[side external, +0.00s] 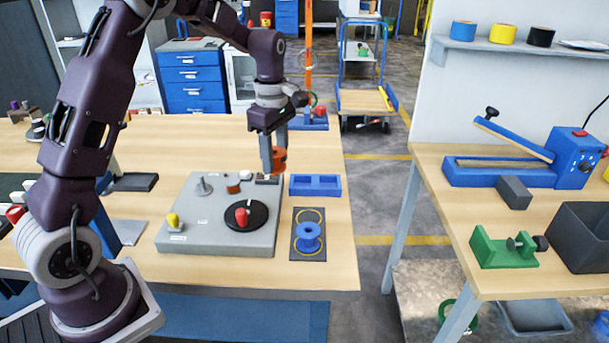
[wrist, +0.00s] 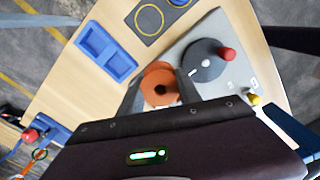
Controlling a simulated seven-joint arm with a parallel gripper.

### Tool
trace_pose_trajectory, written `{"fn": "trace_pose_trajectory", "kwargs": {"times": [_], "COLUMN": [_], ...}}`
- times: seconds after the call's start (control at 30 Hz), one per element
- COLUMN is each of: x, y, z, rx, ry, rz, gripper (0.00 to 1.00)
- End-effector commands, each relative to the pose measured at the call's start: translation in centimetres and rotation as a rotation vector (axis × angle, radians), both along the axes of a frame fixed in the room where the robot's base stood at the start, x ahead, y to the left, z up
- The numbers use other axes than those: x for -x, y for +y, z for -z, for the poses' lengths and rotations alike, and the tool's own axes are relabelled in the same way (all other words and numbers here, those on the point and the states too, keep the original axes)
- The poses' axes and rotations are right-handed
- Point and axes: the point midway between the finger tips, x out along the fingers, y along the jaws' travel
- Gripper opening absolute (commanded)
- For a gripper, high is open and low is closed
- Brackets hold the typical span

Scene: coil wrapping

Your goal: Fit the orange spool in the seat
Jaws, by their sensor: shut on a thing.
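The orange spool (side external: 279,158) hangs above the far right corner of the grey base plate (side external: 182,240). My gripper (side external: 270,160) is shut on it, and the spool also shows between the fingers in the wrist view (wrist: 160,74). Which part is the seat is not marked clearly. A blue tray (side external: 315,193) with two empty compartments lies to the right, also in the wrist view (wrist: 97,48). A dark mat (side external: 299,255) with yellow rings lies nearer the front, with a blue spool (side external: 308,237) standing on its front part. The far ring looks empty.
The plate carries a black disc with a red knob (side external: 242,216), a grey spindle (side external: 204,187), a yellow knob (side external: 173,220) and a small brown cylinder (side external: 233,188). A gap separates this table from the right bench (side external: 455,195).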

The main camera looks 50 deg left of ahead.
Motion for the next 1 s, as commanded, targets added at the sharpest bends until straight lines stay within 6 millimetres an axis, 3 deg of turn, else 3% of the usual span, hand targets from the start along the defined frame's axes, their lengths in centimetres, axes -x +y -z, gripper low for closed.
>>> {"fn": "trace_pose_trajectory", "kwargs": {"times": [0.03, 0.2, 0.33, 0.5, 0.83, 1.0], "x": [1.2, 6.4, 10.0, 12.1, 12.1, 12.2], "y": [2.3, 9.5, 12.8, 14.3, 14.3, 14.3], "z": [-0.5, -2.1, -2.9, -3.3, -3.3, -1.7], "rx": [0.0, -0.001, 0.002, 0.004, 0.004, 0.006], "ry": [-0.001, -0.002, -0.003, -0.004, -0.003, 0.0], "rz": [-0.064, -0.291, -0.423, -0.494, -0.495, -0.496], "gripper": [0.0, 0.0, 0.0, 0.0, 0.0, 0.0]}}
